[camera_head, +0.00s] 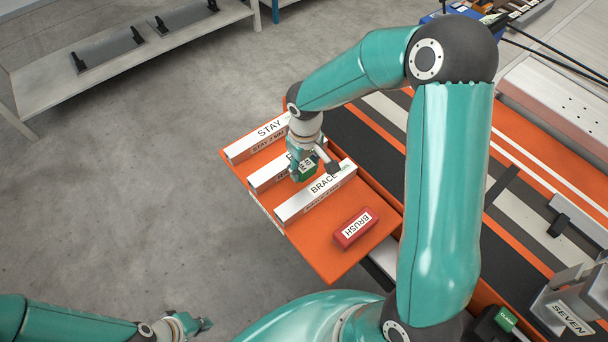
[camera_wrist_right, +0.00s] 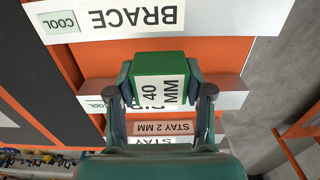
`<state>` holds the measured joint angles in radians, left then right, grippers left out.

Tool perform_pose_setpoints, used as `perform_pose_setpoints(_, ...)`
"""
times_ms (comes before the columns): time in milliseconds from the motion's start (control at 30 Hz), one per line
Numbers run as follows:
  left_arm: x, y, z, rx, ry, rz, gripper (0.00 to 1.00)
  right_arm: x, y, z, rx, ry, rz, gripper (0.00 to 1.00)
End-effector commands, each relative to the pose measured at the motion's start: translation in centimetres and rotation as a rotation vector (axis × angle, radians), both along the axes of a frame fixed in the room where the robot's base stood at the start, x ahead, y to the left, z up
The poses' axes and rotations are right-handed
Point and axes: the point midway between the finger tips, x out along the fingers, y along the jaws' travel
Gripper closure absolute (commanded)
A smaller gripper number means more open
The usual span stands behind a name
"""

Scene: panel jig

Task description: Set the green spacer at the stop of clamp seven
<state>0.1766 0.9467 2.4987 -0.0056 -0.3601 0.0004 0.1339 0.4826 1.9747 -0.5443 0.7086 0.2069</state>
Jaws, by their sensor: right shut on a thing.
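The green spacer (camera_head: 307,172) is a small block with a white label. In the right wrist view the spacer (camera_wrist_right: 158,62) shows "40 MM" on its label. My right gripper (camera_head: 312,170) is shut on it, over the orange board with the white labelled bars; in the right wrist view the gripper (camera_wrist_right: 160,92) has a finger on each side of the block. I cannot tell whether the spacer touches the board. The clamp marked SEVEN (camera_head: 567,316) is grey, at the lower right; its stop is not clear to see. My left gripper (camera_head: 195,325) is low at the left, away from everything, its fingers too small to read.
The orange board (camera_head: 318,254) holds the white BRACE bar (camera_head: 316,193), the STAY bar (camera_head: 258,139) and a red BRUSH block (camera_head: 356,228). My right arm crosses in front of the striped table (camera_head: 520,210). A grey bench (camera_head: 120,60) stands far left.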

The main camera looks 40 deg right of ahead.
Motion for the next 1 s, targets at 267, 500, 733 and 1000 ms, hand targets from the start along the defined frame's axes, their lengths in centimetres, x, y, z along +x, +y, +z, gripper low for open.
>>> perform_pose_setpoints(267, 0.0, 0.0, 0.1, 0.000, 0.000, 0.000, 1.00, -0.1, 0.0, -3.7, 0.002, 0.004, -0.001, 0.85)
perform_pose_setpoints(500, 0.0, 0.0, 0.1, 0.000, 0.000, 0.000, 1.00, -0.1, 0.0, -4.1, 0.001, 0.001, 0.000, 0.85)
perform_pose_setpoints(733, 0.0, 0.0, -0.2, 0.000, 0.000, 0.000, 1.00, -0.1, 0.0, -4.3, 0.001, 0.001, -0.001, 0.42)
perform_pose_setpoints(1000, 0.0, 0.0, -0.1, 0.000, 0.000, 0.000, 1.00, -0.1, 0.0, -4.2, 0.001, 0.001, -0.001, 0.24)
